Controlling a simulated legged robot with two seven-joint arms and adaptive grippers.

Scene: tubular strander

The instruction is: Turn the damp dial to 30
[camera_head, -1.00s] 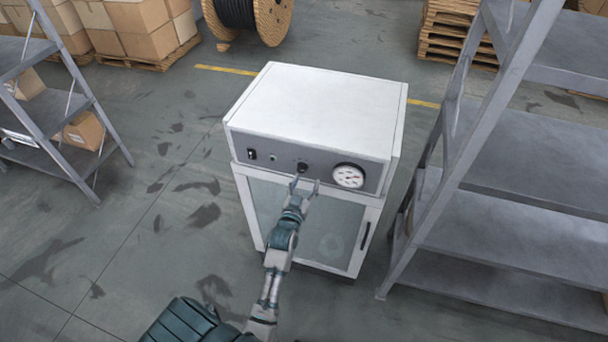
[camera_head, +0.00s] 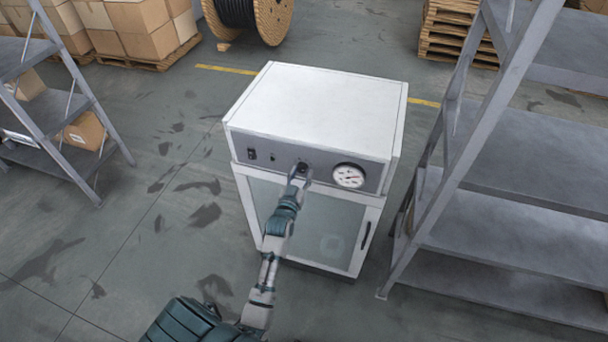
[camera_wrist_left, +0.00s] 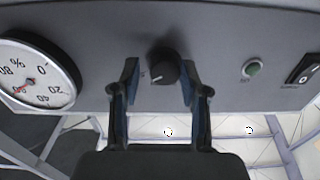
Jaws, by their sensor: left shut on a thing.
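The damp dial is a small black knob (camera_head: 303,166) with a pale mark, set in the middle of the grey front panel (camera_head: 218,153) of a white cabinet. In the left wrist view the knob (camera_wrist_left: 165,68) sits between my two finger pads, its mark toward the lower left. My left gripper (camera_head: 300,175) is shut on the knob, covering part of it in the head view. It also shows in the left wrist view (camera_wrist_left: 160,82). A round percent gauge (camera_head: 349,176) with a red needle is beside the knob; I cannot read its exact value. My right gripper is not in view.
The cabinet's glass door (camera_head: 320,228) is closed below. Grey shelving (camera_head: 500,215) stands close at the right, another shelf (camera_head: 45,110) at the left. Floor between is clear.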

